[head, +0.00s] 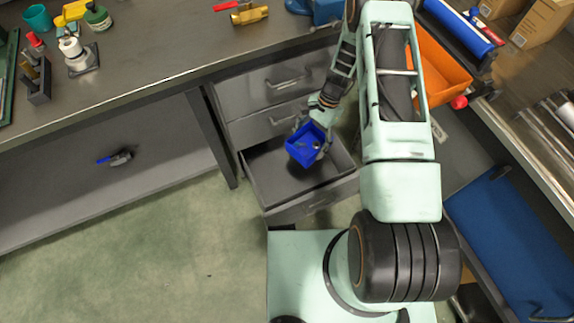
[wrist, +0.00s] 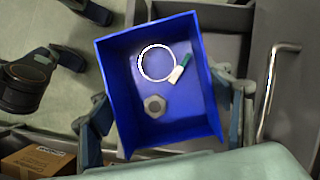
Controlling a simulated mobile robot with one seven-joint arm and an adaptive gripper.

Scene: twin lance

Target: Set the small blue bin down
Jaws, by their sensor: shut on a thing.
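The small blue bin (head: 303,147) hangs in my gripper (head: 316,132), over the open drawer (head: 262,187) in the head view. In the wrist view the blue bin (wrist: 117,95) lies between the two fingers, one on each side. It holds a white ring (wrist: 141,67), a grey hex nut (wrist: 155,106) and a small green and white piece (wrist: 181,68). The bin appears somewhat tilted in the head view. I cannot tell how high its underside is above the drawer floor, which looks mostly bare.
Closed drawers with bar handles (head: 290,82) sit above the open one, under the grey workbench (head: 160,65). An orange bin (head: 440,70) stands on the right, beyond my arm. A dark tool with a blue end (head: 120,158) lies on the lower shelf at left. The green floor at front left is clear.

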